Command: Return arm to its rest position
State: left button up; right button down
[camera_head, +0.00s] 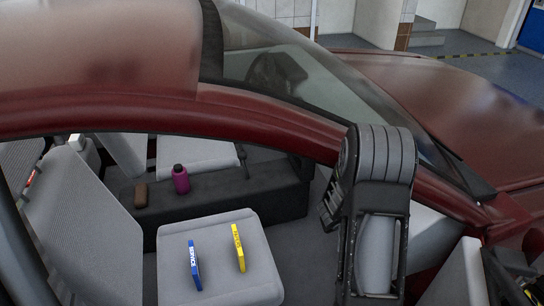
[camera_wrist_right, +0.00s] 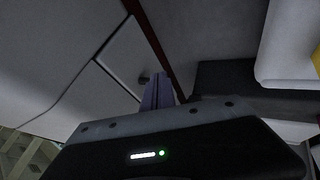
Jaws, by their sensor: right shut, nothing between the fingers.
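My right arm (camera_head: 378,190) shows at the right of the head view, in front of the red car's (camera_head: 330,142) side opening. A dark ribbed joint tops a link with a pale panel. Its gripper cannot be made out in the head view. In the right wrist view my right gripper (camera_wrist_right: 157,78) has its fingers together, with nothing held. Pale grey panels and a dark red strip lie beyond the fingertips. My left gripper is in neither view.
A grey seat (camera_head: 220,228) bears a blue item (camera_head: 195,265) and a yellow item (camera_head: 238,248). A dark console (camera_head: 290,190) holds a magenta bottle (camera_head: 181,179) and a brown object (camera_head: 141,195). The car frame and windscreen (camera_head: 290,75) border the opening.

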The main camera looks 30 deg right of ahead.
jog(key=a+f+m+t+y, duration=0.1)
jog(key=a+f+y, duration=0.35)
jog(key=a, duration=0.95)
jog(key=a+f+y, duration=0.2)
jog(key=a+f, duration=0.5)
jog(key=a, duration=0.7)
jog(key=s+a+f+n+g+y, duration=0.1)
jog(key=s+a+n+y, duration=0.1)
jog(key=s+a, duration=0.4)
jog(key=s+a+f+n+g+y, duration=0.2)
jog(key=s+a, duration=0.5)
jog(key=a, duration=0.9)
jog(key=shift+s+a, duration=0.2)
jog(key=shift+s, duration=0.1)
jog(key=shift+y, duration=0.25)
jog(key=shift+d, duration=0.15)
